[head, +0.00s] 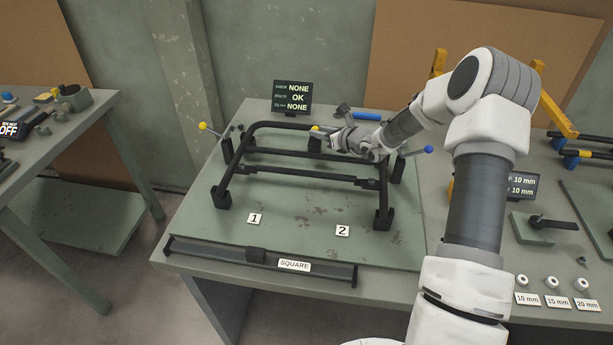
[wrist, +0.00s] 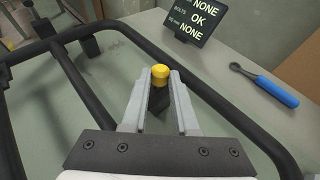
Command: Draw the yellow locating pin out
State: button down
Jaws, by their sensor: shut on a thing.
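The yellow locating pin (wrist: 160,73) has a yellow rounded head. It sits between the tips of my gripper (wrist: 161,82), which is shut on it. A dark block shows below the head between the fingers; whether the pin is seated in anything is hidden. The frame lies on the green fixture plate (head: 290,211).
A display (head: 291,98) reading NONE, OK, NONE stands behind the frame. A blue-handled tool (wrist: 269,86) lies on the bench behind it. Levers with a yellow knob (head: 203,126) and a blue knob (head: 428,149) flank the frame. A bar labelled SQUARE (head: 294,265) runs along the front.

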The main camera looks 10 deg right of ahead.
jog(key=shift+r+p, duration=1.1)
jog(key=shift+r, duration=1.3)
